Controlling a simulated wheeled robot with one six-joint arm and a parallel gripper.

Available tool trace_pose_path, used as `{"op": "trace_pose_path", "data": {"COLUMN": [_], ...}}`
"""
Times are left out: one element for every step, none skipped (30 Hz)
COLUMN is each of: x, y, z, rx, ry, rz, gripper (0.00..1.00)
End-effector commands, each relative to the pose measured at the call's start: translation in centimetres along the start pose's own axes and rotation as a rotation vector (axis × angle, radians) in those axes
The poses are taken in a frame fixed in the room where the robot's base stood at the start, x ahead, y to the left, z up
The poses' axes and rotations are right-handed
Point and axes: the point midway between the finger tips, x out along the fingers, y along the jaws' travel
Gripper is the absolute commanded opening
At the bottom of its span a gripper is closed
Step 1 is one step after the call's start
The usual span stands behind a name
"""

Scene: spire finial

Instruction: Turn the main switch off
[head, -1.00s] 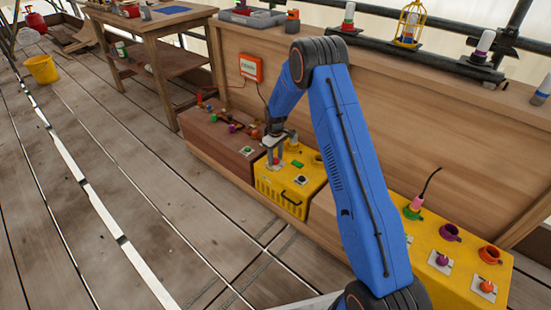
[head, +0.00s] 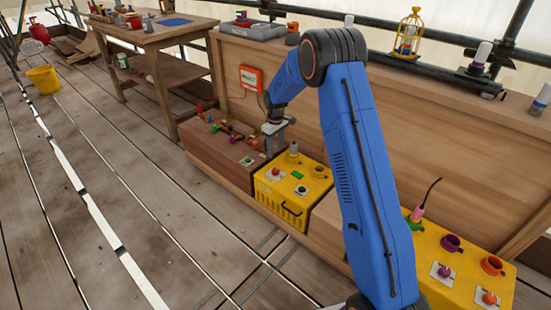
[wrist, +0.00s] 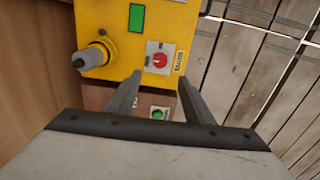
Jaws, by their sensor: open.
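A yellow box (head: 283,201) stands low beside the wooden wall. On its top is a red rotary knob on a pale plate (wrist: 159,59), beside a label that seems to read MAINS; in the head view the knob (head: 301,189) is tiny. I cannot tell its exact setting. A green rectangle (wrist: 136,18) lies near the knob, and a grey-tipped peg in a yellow collar (wrist: 95,56) stands to its left. My gripper (wrist: 160,84) is open and empty, its fingers apart, pointing toward the knob side of the box. In the head view my gripper (head: 275,145) hangs above the box's back left.
A brown box (head: 222,150) with a green button (wrist: 158,113) and small coloured parts adjoins the yellow box. Another yellow panel (head: 462,268) with coloured rings stands at right. An orange wall box (head: 251,78) hangs behind. The plank floor at left is open.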

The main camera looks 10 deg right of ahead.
Motion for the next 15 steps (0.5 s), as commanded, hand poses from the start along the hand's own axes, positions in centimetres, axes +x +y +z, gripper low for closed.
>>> {"op": "trace_pose_path", "data": {"x": [-1.0, -1.5, -2.2, -2.6, -2.9, -3.4, -3.7, -4.0, -4.3, -4.5, -4.7, -4.8, -4.9, -4.9, -5.0], "y": [0.0, 0.0, 0.0, 0.0, 0.0, 0.0, 0.0, 0.0, 0.0, 0.0, 0.0, 0.0, 0.0, 0.0, 0.0], "z": [-0.1, 0.0, 0.0, 0.0, 0.0, 0.0, 0.0, 0.0, 0.0, 0.0, 0.0, 0.0, 0.0, 0.0, 0.0], "rx": [0.0, 0.0, 0.0, 0.0, 0.0, 0.0, 0.0, 0.0, 0.0, 0.0, 0.0, 0.0, 0.0, 0.0, 0.0], "ry": [0.002, 0.002, 0.002, 0.002, 0.001, 0.0, 0.0, 0.001, 0.001, 0.001, 0.0, 0.0, 0.0, 0.0, -0.001], "rz": [0.001, 0.001, 0.001, 0.001, 0.0, 0.0, 0.0, 0.0, 0.0, 0.0, 0.0, 0.0, 0.0, 0.0, 0.0], "gripper": [0.47, 0.47, 0.47, 0.47, 0.47, 0.47, 0.47, 0.47, 0.47, 0.47, 0.47, 0.47, 0.47, 0.47, 0.47]}}
